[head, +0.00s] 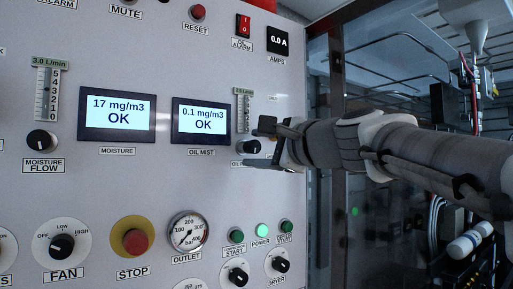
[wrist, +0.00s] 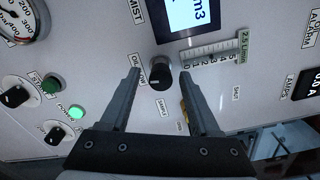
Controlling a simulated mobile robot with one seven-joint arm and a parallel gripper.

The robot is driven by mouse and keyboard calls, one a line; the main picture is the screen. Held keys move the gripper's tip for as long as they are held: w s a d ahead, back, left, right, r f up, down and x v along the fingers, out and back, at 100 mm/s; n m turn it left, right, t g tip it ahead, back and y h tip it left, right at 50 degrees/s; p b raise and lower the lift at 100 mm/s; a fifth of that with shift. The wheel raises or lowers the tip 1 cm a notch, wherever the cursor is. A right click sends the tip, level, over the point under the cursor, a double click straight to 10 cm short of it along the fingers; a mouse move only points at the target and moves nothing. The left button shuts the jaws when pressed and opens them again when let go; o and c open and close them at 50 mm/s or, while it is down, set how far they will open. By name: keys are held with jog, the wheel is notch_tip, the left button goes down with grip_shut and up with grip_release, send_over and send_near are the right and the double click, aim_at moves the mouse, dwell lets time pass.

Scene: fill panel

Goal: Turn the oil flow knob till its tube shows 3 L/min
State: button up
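My gripper (wrist: 161,70) is open, one fingertip on each side of the knob with visible gaps. In the head view my gripper (head: 267,134) is at the panel's right side.
The oil mist screen (head: 201,121) reads 0.1 mg/m3 OK. The moisture flow knob (head: 42,141) and its tube (head: 47,92), reading 3.0 L/min, are at left. The outlet gauge (head: 188,232), red stop button (head: 135,241) and lit power lamp (head: 262,230) lie below.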

jog(key=shift+s, duration=0.1)
jog(key=b+v, duration=0.1)
jog(key=v, duration=1.6)
jog(key=shift+d, duration=0.2)
jog(key=shift+s, duration=0.1)
notch_tip(320, 180, down, 19)
jog(key=s+a+n+g+h, duration=0.1)
jog(key=a+n+g+h, duration=0.1)
jog(key=n+g+h, duration=0.3)
jog(key=s+d+f+n+g+h, duration=0.2)
jog(key=s+d+f+n, duration=0.1)
jog(key=f, duration=0.7)
jog(key=s+d+f+n+g+h, duration=0.2)
jog(key=s+f+n, duration=0.3)
jog(key=f, duration=0.6)
jog(key=shift+s+d+f+n+h, duration=0.25)
jog(key=shift+s+d+n+h, duration=0.2)
jog(key=shift+n, duration=0.65)
